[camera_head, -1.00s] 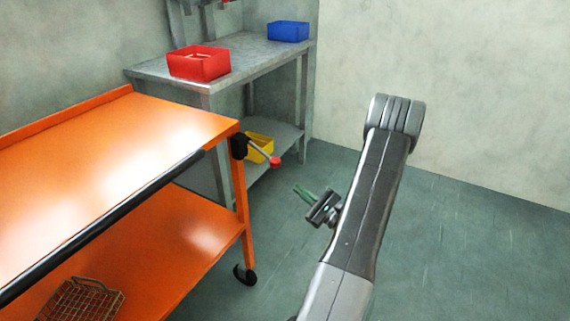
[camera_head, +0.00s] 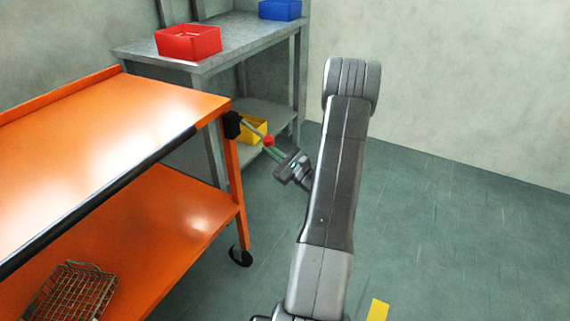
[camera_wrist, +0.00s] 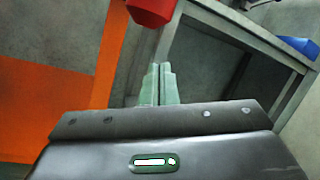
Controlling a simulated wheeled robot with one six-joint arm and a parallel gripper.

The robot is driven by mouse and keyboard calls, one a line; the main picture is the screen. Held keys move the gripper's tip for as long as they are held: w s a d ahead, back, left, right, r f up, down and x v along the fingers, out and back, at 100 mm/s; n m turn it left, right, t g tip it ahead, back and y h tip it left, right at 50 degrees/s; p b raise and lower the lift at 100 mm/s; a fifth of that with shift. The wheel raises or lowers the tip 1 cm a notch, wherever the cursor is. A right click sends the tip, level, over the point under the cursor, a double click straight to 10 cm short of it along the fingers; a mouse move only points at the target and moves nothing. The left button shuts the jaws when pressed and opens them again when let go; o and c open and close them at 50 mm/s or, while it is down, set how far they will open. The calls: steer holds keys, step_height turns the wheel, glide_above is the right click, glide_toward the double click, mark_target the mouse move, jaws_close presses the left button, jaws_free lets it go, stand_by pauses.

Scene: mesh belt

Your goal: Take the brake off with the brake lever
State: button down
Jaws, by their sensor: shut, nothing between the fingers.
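The brake lever (camera_head: 253,126) is a thin grey rod with a red knob (camera_head: 268,141) at its end. It comes from a black housing (camera_head: 232,125) on the corner post of the orange cart. The lever slopes down to the right. My gripper (camera_head: 273,153) is shut and empty, its green fingers just below the red knob in the head view. In the wrist view the closed fingers (camera_wrist: 160,84) point up, and the red knob (camera_wrist: 151,11) is large at the top, beyond the fingertips. I cannot tell whether they touch it.
The orange cart (camera_head: 120,100) has a black handle bar along its edge, a wire basket (camera_head: 75,292) on its lower shelf and a caster (camera_head: 240,256). Behind stands a grey bench (camera_head: 232,42) with red (camera_head: 188,42), blue (camera_head: 280,9) and yellow bins (camera_head: 252,132). The floor at right is clear.

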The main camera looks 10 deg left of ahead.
steer(key=shift+s+d+r, duration=0.35)
steer(key=shift+s+r, duration=0.3)
steer(key=shift+r, duration=0.1)
steer(key=shift+s+d+r, duration=0.3)
steer(key=shift+s+r, duration=0.3)
steer(key=shift+r, duration=0.15)
steer(key=shift+r, duration=0.1)
steer(key=shift+s+d+r+h+p, duration=0.1)
steer(key=shift+d+r+h+p, duration=0.15)
steer(key=shift+h+p, duration=0.2)
steer(key=shift+r, duration=0.1)
step_height(320, 180, up, 14)
steer(key=n+g+h+p, duration=0.1)
steer(key=g+h+p, duration=0.4)
steer(key=p, duration=2.3)
steer(key=h, duration=0.6)
steer(key=shift+a+r+n+g, duration=0.2)
steer(key=shift+n+g, duration=0.1)
steer(key=shift+n, duration=0.1)
